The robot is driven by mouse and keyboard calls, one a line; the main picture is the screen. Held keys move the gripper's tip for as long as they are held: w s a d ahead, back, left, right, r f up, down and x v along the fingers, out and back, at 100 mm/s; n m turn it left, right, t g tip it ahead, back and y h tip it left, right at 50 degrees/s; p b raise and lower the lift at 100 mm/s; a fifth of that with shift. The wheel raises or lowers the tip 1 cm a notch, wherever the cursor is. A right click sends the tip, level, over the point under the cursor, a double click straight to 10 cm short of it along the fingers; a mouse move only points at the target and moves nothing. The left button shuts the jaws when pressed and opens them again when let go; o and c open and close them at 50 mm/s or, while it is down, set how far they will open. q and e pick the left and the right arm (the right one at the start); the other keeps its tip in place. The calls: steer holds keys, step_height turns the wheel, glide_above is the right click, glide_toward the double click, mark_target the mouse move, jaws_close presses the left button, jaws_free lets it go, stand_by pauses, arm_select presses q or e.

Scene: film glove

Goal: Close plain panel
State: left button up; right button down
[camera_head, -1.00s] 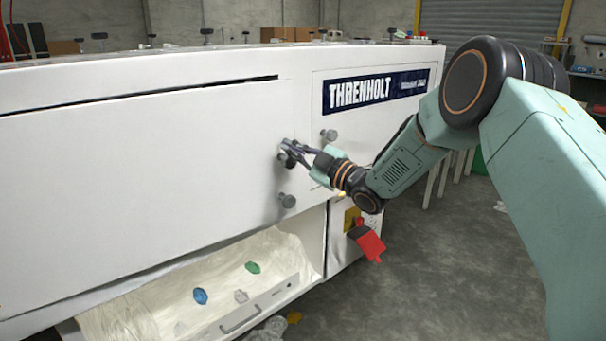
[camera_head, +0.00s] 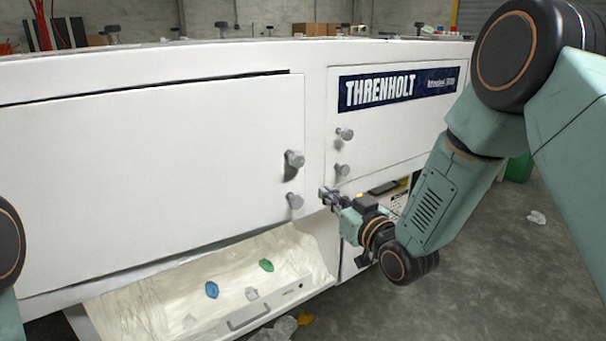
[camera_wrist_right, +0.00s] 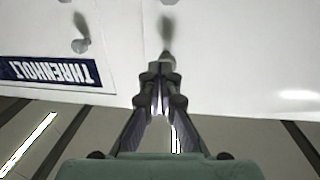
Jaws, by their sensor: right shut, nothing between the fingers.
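The plain panel (camera_head: 150,170) is the large white unmarked door on the left of the white machine. A dark gap runs along its top edge. Two grey knobs sit at its right edge, an upper one (camera_head: 294,159) and a lower one (camera_head: 295,200). My right gripper (camera_head: 325,194) is shut and empty, just right of the lower knob and apart from it in the picture. In the right wrist view the shut fingertips (camera_wrist_right: 160,72) are in front of the white face, with a grey knob (camera_wrist_right: 168,59) just beyond them. My left gripper is out of view.
The panel with the THRENHOLT label (camera_head: 400,88) is to the right, with two knobs (camera_head: 344,134) at its left edge. Below hangs an open lined tray (camera_head: 240,325) holding small blue and green pieces. Grey floor (camera_head: 480,270) lies right of the machine.

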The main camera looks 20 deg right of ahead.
steer(key=b, duration=0.4)
glide_toward(298, 172)
steer(key=w+a, duration=0.1)
steer(key=w+a+r, duration=0.1)
steer(key=w, duration=0.1)
steer(key=w+a, duration=0.1)
steer(key=w, duration=0.1)
steer(key=shift+a+r, duration=0.1)
steer(key=shift+r, duration=0.1)
steer(key=shift+w, duration=0.55)
steer(key=shift+a+r, duration=0.1)
steer(key=shift+a, duration=0.05)
steer(key=shift+w, duration=0.15)
